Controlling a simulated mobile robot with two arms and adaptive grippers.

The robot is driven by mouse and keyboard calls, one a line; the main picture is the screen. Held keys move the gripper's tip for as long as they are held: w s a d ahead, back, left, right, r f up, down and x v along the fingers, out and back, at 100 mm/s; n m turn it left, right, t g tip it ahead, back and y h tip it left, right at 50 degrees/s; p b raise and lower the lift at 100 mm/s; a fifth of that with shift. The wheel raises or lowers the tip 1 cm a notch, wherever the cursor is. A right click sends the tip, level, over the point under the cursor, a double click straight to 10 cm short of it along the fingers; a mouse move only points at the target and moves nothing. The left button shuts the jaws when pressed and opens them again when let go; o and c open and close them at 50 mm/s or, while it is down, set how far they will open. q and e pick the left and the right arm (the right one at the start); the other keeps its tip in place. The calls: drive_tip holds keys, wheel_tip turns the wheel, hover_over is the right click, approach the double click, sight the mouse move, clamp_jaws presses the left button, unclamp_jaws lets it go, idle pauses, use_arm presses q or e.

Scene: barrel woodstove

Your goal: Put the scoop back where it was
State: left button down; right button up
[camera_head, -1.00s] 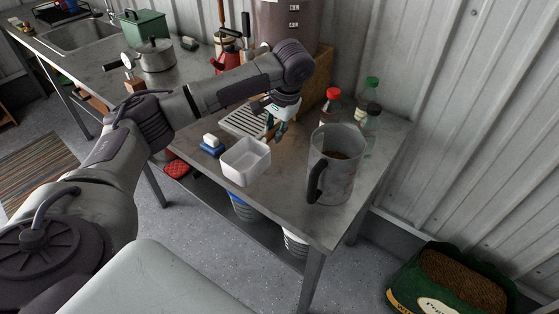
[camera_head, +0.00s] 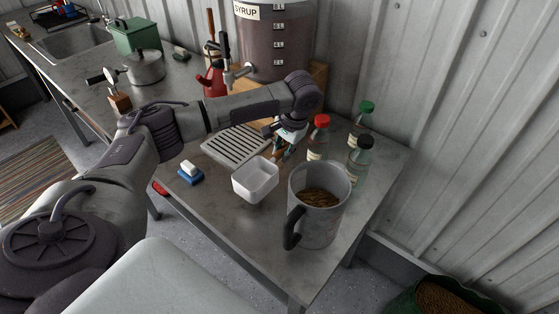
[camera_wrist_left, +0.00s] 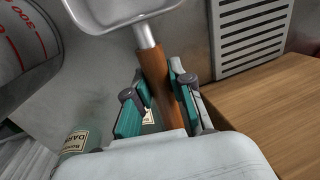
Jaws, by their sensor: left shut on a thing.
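The scoop has a pale, square, empty-looking bowl (camera_head: 255,180) and a wooden handle. My left gripper (camera_head: 283,148) is shut on the handle. In the left wrist view the teal-padded fingers (camera_wrist_left: 158,103) sit on either side of the wooden handle (camera_wrist_left: 152,72), and the scoop's bowl (camera_wrist_left: 125,12) extends away at the top. The scoop is over the metal table, left of a grey pitcher (camera_head: 312,230) with brown pellets in it. I cannot tell whether the bowl touches the table. My right gripper is not in view.
Several bottles, with one red-capped (camera_head: 318,140), stand right of the gripper. A slatted drip tray (camera_head: 225,152) and a blue-and-white sponge (camera_head: 190,175) lie to the left. A syrup dispenser (camera_head: 275,45) stands behind. Bare tabletop (camera_head: 215,205) shows in front of the sponge.

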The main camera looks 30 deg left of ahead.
use_arm(q)
drive_tip(key=shift+x, duration=0.85)
drive_tip(key=f, duration=0.2)
drive_tip(key=shift+w+d+f+p, duration=0.2)
drive_tip(key=shift+d+f+p, duration=0.1)
drive_tip(key=shift+p, duration=0.1)
drive_tip(key=shift+f, duration=0.25)
drive_tip(key=shift+s, duration=0.1)
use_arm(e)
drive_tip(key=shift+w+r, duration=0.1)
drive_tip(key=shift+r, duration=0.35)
use_arm(q)
drive_tip(key=shift+f, duration=0.15)
drive_tip(key=c, duration=1)
unclamp_jaws()
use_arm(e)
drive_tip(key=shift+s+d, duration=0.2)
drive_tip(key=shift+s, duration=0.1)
